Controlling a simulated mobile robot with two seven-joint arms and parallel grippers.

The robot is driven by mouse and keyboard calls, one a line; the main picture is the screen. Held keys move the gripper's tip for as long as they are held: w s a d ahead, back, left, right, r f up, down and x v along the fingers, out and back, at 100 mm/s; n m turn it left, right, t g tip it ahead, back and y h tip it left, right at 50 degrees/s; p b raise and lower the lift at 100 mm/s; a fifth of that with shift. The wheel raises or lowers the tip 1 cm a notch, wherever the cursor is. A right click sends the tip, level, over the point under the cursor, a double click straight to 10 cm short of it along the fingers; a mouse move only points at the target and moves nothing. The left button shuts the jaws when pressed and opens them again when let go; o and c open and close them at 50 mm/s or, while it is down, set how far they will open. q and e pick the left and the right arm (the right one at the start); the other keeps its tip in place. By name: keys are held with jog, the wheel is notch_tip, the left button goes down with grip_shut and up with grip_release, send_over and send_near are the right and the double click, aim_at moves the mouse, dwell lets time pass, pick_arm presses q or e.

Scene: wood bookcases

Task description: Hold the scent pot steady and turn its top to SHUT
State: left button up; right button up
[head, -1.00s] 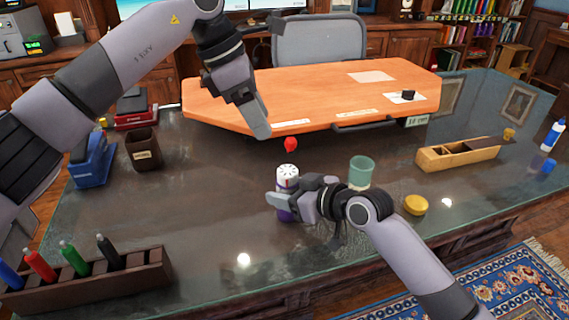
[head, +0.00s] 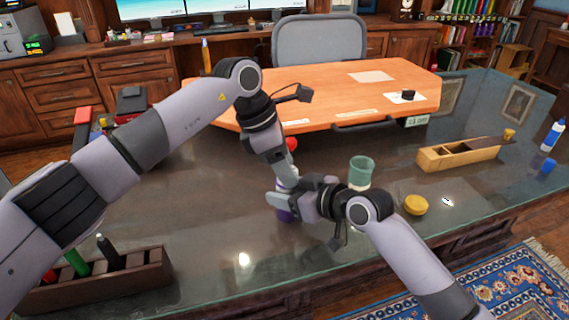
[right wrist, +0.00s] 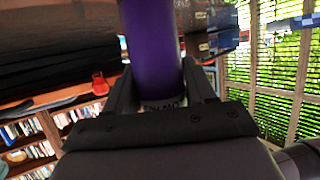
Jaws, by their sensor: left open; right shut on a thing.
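The scent pot (head: 284,214) stands on the glass-topped desk, its purple lower body showing below my right gripper. In the right wrist view its purple body (right wrist: 152,48) rises between my fingers. My right gripper (head: 284,201) is shut on the scent pot's body. My left gripper (head: 287,184) is open and points down at the top of the pot from above. The white top is hidden behind the left gripper in the head view, so its setting and any contact cannot be seen.
A red object (head: 292,144) is behind the left gripper. A wooden box (head: 460,154) lies at the right. A marker rack (head: 100,283) is at front left.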

pick_arm(q)
jog(key=c, duration=0.8)
jog(key=shift+w+m+g+y, duration=0.15)
jog(key=shift+m+g, duration=0.4)
jog(key=shift+m, duration=0.9)
jog(key=shift+w+m+g+y, duration=0.15)
jog(key=shift+m+g, duration=0.4)
jog(key=shift+m, duration=0.9)
jog(key=o, duration=0.8)
jog(key=shift+s, duration=0.1)
